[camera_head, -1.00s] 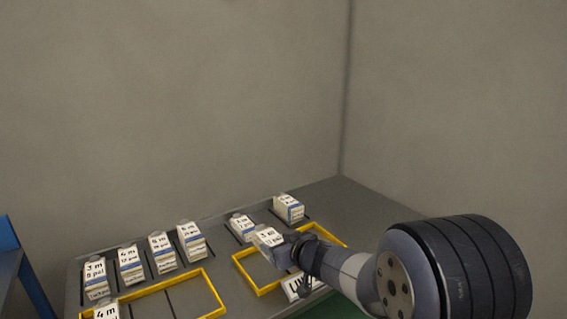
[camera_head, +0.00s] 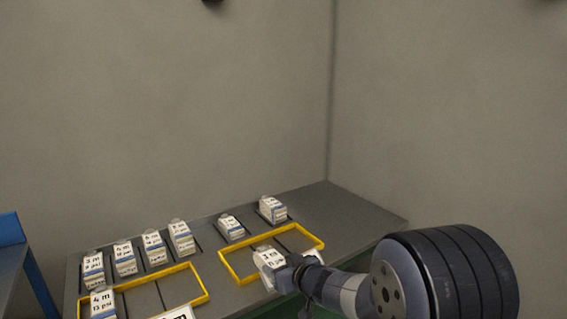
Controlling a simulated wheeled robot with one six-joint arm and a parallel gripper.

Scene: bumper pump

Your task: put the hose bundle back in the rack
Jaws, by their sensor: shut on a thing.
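My gripper (camera_head: 290,261) is shut on a small white hose bundle (camera_head: 268,257) whose label seems to read "3 m". The bundle shows at the front edge of the right yellow frame (camera_head: 313,238); I cannot tell whether it touches the surface. The grey rack top (camera_head: 345,212) carries several similar labelled bundles. A row of them stands at the back left, such as the one marked 4 m (camera_head: 124,258). Two more (camera_head: 231,228) (camera_head: 272,209) stand behind the right frame. My fingers are small and partly hidden by the bundle and wrist.
The right frame's interior looks mostly empty. A blue stand (camera_head: 12,229) is at far left; grey walls rise behind.

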